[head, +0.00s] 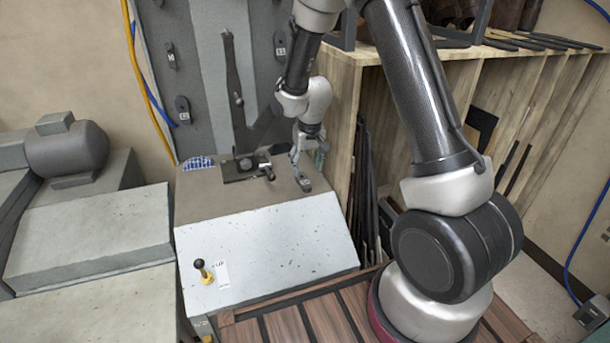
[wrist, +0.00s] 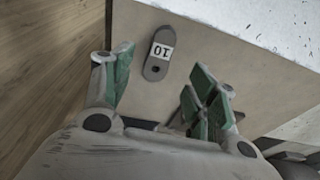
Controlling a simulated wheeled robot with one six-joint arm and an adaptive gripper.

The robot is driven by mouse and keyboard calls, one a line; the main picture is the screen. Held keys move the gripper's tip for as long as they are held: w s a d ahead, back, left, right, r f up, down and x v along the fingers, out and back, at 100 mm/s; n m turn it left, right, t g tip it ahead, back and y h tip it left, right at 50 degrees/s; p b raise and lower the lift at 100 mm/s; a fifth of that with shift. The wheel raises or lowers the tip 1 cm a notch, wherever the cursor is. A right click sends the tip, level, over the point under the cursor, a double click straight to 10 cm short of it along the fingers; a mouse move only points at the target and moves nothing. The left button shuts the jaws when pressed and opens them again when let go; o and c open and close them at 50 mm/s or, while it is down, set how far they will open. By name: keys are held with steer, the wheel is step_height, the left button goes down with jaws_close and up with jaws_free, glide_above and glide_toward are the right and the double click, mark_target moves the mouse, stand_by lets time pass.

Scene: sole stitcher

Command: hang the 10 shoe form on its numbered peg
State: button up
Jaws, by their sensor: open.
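The 10 shoe form (wrist: 158,56) is a small dark grey oval plate with a white label reading 10 and a dark hole at one end. In the wrist view it lies flat on a tan surface, ahead of and between the two green-padded fingers. My gripper (wrist: 164,86) is open and empty, with a finger either side and apart from the form. In the head view my gripper (head: 303,170) points down over the right side of the machine's top. The number of a free peg cannot be read.
A stitching arm and dark bracket (head: 245,166) stand left of my gripper. A wooden rack (head: 345,85) is close on the right.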

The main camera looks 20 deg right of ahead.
steer(key=s+d+r+t, duration=0.1)
steer(key=s+d+r, duration=0.2)
steer(key=s+r, duration=0.5)
steer(key=s+d+r, duration=0.3)
steer(key=s+r, duration=0.2)
steer(key=r, duration=0.8)
steer(key=s+d+r, duration=0.1)
steer(key=s+r, duration=0.2)
steer(key=s, duration=0.6)
steer(key=s+d+r+t, duration=0.1)
steer(key=s+d+r, duration=0.1)
steer(key=s, duration=0.8)
steer(key=shift+r, duration=0.45)
steer(key=shift+c, duration=0.2)
